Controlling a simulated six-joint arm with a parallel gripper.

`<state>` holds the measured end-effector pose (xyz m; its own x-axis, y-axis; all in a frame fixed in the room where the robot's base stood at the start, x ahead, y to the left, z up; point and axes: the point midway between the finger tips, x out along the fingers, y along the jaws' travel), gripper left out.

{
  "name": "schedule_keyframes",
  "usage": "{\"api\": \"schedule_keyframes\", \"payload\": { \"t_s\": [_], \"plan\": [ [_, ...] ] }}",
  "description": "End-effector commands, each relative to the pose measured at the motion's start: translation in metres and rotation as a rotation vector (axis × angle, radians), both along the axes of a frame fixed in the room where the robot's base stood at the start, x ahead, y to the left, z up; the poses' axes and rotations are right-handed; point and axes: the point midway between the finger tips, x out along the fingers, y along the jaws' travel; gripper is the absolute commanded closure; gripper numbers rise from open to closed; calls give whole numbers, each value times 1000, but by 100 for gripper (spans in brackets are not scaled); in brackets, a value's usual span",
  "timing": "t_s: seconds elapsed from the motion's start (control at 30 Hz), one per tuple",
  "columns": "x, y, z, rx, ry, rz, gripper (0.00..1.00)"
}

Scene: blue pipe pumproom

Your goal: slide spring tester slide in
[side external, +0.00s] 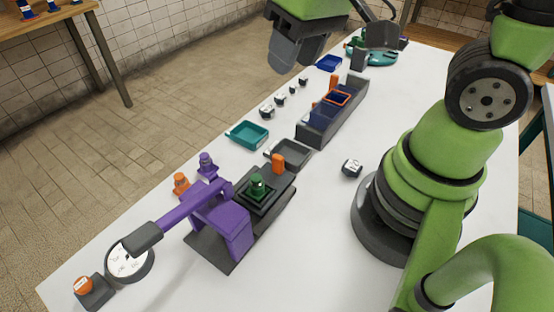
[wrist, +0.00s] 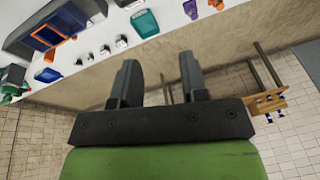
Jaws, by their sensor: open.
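The spring tester (side external: 232,225) is a purple lever press on a dark base at the near left of the table in the side view. Its slide (side external: 262,192) is a dark square plate bearing a green knobbed piece (side external: 257,184), with an orange handle (side external: 278,162) at the far end. The slide appears to sit partly out from under the purple lever; I cannot tell how far. My gripper (wrist: 160,78) is open and empty in the wrist view, high beyond the table's far-left edge and well away from the tester. In the side view it is partly hidden.
A teal tray (side external: 249,133) and a grey tray (side external: 290,155) stand behind the tester. A long dark bin (side external: 335,118) and several small weights (side external: 267,111) lie farther back. A round dial (side external: 130,262) is at the near left.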

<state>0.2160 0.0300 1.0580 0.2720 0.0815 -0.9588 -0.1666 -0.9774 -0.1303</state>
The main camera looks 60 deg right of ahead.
Motion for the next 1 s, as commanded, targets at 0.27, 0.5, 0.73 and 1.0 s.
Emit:
{"api": "schedule_keyframes", "payload": {
  "t_s": [0.27, 0.5, 0.73, 1.0],
  "plan": [
    [19, 9, -83, -88, 212, 140, 60],
    [19, 11, -112, -108, 268, 186, 60],
    [17, 11, -137, -109, 275, 186, 60],
    [18, 11, -182, -110, 273, 185, 60]
  ]
}}
